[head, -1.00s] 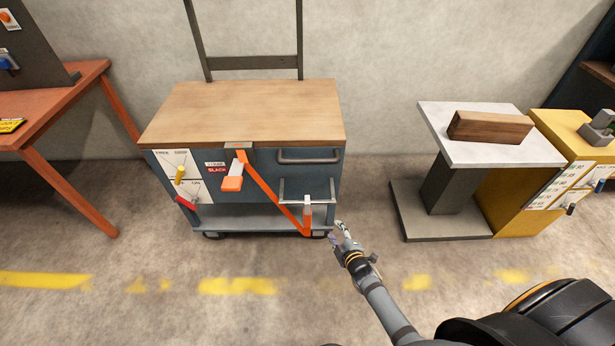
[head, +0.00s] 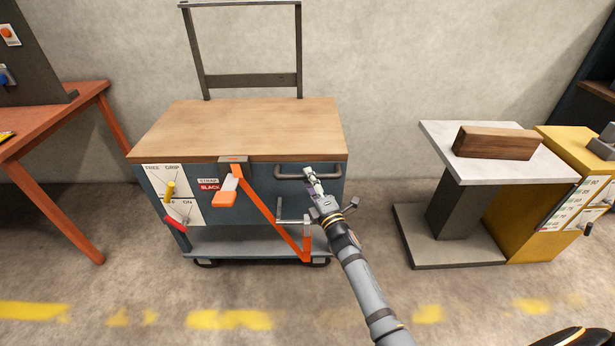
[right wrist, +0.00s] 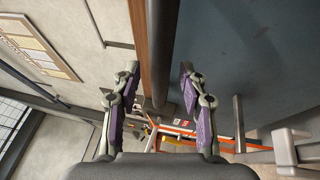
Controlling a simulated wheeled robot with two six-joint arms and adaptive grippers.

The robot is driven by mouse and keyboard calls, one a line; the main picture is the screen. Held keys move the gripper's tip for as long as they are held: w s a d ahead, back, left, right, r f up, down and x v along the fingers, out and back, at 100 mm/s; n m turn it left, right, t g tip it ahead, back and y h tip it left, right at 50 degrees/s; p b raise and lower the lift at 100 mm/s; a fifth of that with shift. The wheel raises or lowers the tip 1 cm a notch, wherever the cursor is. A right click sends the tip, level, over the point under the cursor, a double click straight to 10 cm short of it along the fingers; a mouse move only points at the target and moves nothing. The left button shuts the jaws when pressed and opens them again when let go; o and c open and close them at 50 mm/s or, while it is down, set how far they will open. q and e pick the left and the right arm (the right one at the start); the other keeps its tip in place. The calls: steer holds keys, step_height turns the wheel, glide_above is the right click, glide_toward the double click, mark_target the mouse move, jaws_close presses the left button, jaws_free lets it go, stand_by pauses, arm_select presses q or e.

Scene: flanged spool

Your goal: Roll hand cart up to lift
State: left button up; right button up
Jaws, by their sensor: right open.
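The hand cart (head: 160,210) has a wooden top and a blue-grey body on wheels, and stands against the wall. A grey bar handle (head: 290,176) is on its upper front right. My right gripper (head: 312,174) is at the right part of this handle. In the right wrist view its fingers (right wrist: 159,72) are open, with the grey handle bar (right wrist: 161,45) showing between them; I cannot tell whether they touch it. An orange strap (head: 265,210) runs down the cart's front. The lift (head: 440,148), with a pale platform and yellow cabinet, stands apart to the right. My left gripper is not seen.
A wooden block (head: 495,143) lies on the lift platform. The cart's front carries a yellow lever (head: 169,190) and a red lever (head: 174,223). An orange table (head: 60,130) stands at left. Floor between cart and lift is clear, with worn yellow marks (head: 230,319) in front.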

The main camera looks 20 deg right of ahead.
steer(key=shift+x, duration=1)
jaws_close()
